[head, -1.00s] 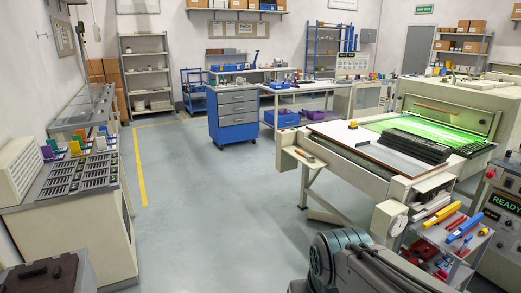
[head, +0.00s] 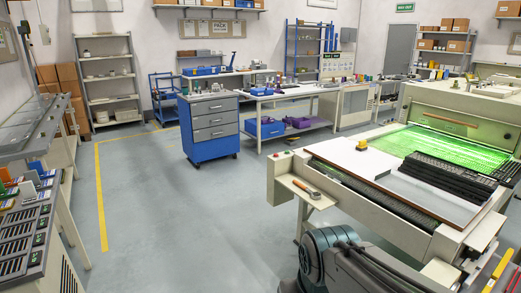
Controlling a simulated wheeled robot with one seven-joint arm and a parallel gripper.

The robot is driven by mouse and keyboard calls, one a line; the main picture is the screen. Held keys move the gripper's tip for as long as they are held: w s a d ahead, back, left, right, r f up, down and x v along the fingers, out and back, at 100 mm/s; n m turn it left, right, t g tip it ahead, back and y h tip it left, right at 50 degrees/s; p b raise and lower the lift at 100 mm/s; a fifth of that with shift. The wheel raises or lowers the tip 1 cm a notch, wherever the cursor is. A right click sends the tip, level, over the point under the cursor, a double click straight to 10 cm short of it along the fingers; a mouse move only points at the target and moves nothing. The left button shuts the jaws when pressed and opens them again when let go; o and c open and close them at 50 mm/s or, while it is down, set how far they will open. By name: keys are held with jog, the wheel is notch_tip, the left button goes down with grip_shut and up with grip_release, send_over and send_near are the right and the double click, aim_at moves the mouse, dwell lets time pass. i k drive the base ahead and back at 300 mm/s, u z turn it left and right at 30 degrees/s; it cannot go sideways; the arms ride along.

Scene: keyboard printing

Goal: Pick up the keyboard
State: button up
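Black keyboards (head: 428,172) lie stacked on a white board on the printing machine (head: 375,212) at the right in the head view. A further dark keyboard (head: 462,152) lies behind them at the edge of the green-lit opening; where one ends and the other begins is hard to tell. The keyboards lie flat, with no gripper near them. Only part of my arm shows at the bottom; my gripper is out of view.
A side shelf with an orange-handled tool (head: 306,188) juts from the machine's left. A blue-and-grey drawer cabinet (head: 210,127) stands mid-room. A bench with slotted panels (head: 22,240) lines the left. The grey floor (head: 185,220) between is clear.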

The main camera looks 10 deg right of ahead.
aim_at(490, 183)
jog(key=z, duration=0.45)
jog(key=i, duration=1.7)
jog(key=z, duration=1.55)
jog(key=i, duration=1.15)
jog(key=z, duration=0.6)
